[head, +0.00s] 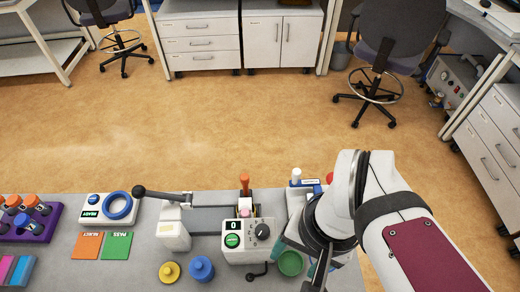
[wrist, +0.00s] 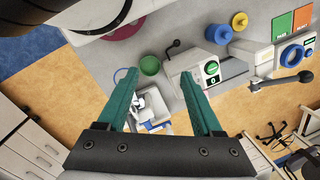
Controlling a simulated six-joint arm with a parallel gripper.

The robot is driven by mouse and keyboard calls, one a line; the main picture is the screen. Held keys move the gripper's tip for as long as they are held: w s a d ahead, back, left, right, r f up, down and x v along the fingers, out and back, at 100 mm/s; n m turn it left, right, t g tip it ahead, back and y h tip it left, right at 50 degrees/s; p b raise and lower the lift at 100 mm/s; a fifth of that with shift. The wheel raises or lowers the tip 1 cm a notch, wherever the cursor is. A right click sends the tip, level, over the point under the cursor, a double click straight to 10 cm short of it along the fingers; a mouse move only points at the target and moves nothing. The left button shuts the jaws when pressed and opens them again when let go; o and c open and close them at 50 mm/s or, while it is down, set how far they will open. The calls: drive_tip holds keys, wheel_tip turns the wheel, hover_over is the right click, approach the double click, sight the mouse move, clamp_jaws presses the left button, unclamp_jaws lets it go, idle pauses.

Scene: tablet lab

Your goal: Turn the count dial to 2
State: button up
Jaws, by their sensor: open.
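The count dial (head: 262,231) is a black round knob on the front of a small white machine (head: 240,254). Beside it a dark display (head: 232,226) reads 0, above a round green button (head: 232,241). In the wrist view the machine's button (wrist: 212,68) shows beyond my right finger; the dial seems hidden by that finger. My gripper (wrist: 158,76) is open with nothing between its teal fingers. In the head view it is right of the machine, apart from the dial and mostly hidden by my arm.
A green round container (head: 290,263) stands right of the machine, and a small black crank (head: 257,272) sticks out at its front. Blue (head: 201,269) and yellow (head: 169,272) knobbed pieces stand to the left. A black-handled lever (head: 160,195) rises behind them.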

wheel_tip(320, 180, up, 6)
drive_tip(key=n+h, duration=0.1)
drive_tip(key=h, duration=0.1)
hover_over(262, 230)
wheel_tip(262, 230, down, 15)
drive_tip(key=shift+f, duration=0.15)
clamp_jaws()
